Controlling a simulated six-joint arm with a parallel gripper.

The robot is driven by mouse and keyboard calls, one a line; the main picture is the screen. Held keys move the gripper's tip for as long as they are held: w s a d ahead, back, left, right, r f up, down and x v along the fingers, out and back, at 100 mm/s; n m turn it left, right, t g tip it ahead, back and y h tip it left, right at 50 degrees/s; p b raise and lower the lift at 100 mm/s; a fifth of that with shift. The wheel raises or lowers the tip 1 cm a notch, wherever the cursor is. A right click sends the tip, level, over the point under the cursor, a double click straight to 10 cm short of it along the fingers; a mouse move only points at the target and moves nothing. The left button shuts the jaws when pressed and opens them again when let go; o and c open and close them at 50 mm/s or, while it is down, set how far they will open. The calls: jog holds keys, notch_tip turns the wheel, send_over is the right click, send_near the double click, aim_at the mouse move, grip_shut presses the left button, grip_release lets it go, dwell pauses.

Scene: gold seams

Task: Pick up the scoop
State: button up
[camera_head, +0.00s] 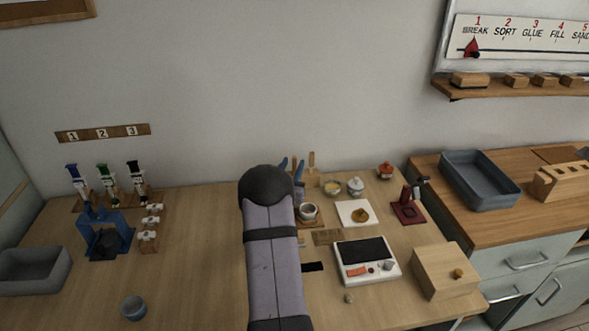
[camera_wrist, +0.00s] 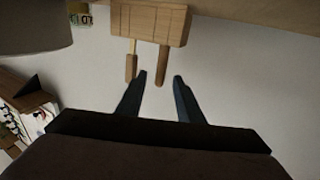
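A wooden holder block (camera_wrist: 150,23) is at the top of the wrist view, which looks upside down. Two wooden handles stick out of it, a thinner one (camera_wrist: 131,67) and a thicker one (camera_wrist: 164,62). No scoop head shows, so I cannot tell which handle, if either, is the scoop's. My gripper (camera_wrist: 161,76) is open, and its dark blue fingers show on either side of the thicker handle's end. I see no contact. In the head view my gripper (camera_head: 291,167) is at the back of the table beside the holder (camera_head: 312,178), and my arm hides part of the table.
A cup (camera_head: 308,211), a yellow-filled bowl (camera_head: 332,187), a lidded pot (camera_head: 355,186) and a white tile (camera_head: 346,217) stand close right of my arm. A scale (camera_head: 367,259) and wooden box (camera_head: 444,271) are nearer the front.

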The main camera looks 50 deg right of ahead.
aim_at(294, 161)
jog(key=shift+x, duration=1.65)
grip_shut()
jog(key=shift+r, duration=0.15)
notch_tip(294, 161, up, 10)
jog(key=shift+s+f+b, duration=0.1)
jog(key=shift+b, duration=0.3)
jog(key=s+d+p, duration=0.1)
jog(key=s+d, duration=0.2)
jog(key=s, duration=0.9)
jog(key=shift+s+d+f+p, duration=0.2)
jog(key=shift+d+f+p, duration=0.15)
jog(key=shift+d, duration=0.05)
